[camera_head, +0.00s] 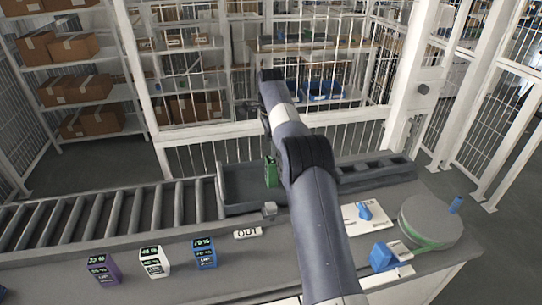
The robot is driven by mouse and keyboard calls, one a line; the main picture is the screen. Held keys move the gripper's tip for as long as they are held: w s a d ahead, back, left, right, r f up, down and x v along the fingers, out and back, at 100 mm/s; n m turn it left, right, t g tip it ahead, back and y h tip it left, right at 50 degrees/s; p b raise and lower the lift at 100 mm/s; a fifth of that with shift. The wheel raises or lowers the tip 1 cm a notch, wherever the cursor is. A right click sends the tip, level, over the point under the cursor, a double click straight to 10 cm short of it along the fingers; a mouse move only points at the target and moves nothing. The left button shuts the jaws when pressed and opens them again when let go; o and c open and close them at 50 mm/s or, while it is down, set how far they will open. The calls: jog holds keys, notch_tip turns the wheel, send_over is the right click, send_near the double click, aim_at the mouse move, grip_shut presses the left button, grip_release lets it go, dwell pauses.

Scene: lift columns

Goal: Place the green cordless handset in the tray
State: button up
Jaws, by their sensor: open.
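The green cordless handset (271,172) stands upright inside the dark grey tray (235,208) at the right end of the roller conveyor. My arm crosses the picture from the bottom to the upper middle, just right of the handset, and covers the tray's right part. The end of my arm is above and beyond the handset in the picture. My gripper's fingers do not show, and no contact with the handset is visible.
Purple (102,270), white (154,262) and blue (204,253) handsets stand on the front counter. An OUT sign (248,233) lies before the tray. At right are a white card (352,219) bearing a blue object and a round grey turntable (431,219). Mesh fencing rises behind.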

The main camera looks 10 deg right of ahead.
jog(key=shift+r, duration=0.9)
